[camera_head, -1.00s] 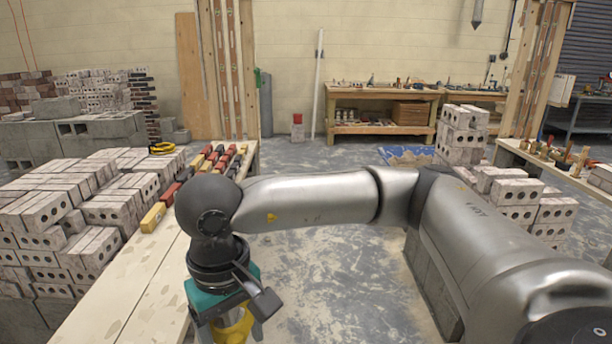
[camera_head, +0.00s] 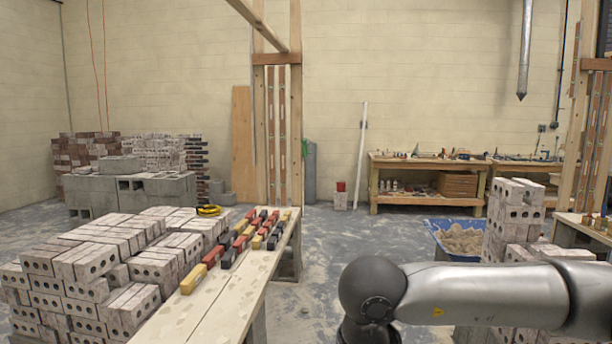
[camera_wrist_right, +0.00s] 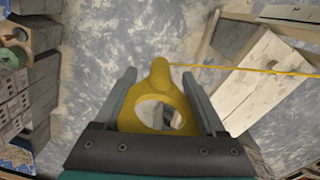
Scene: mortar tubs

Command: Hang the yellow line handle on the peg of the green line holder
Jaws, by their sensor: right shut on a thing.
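In the right wrist view my right gripper (camera_wrist_right: 159,75) is shut on the yellow line handle (camera_wrist_right: 160,82), which has a knob at the top and a round hole. A thin yellow line (camera_wrist_right: 250,70) runs from it to the right edge. In the head view my right arm shows at the lower right, but its gripper is below the frame. My left gripper is not in view.
A plank bench (camera_head: 225,310) with several red, black and yellow tools (camera_head: 240,243) stands left of centre. Brick stacks (camera_head: 115,265) lie beyond its left side, with a yellow coil (camera_head: 209,210) near them. A blue tub (camera_head: 455,238) stands right of centre. The floor between is free.

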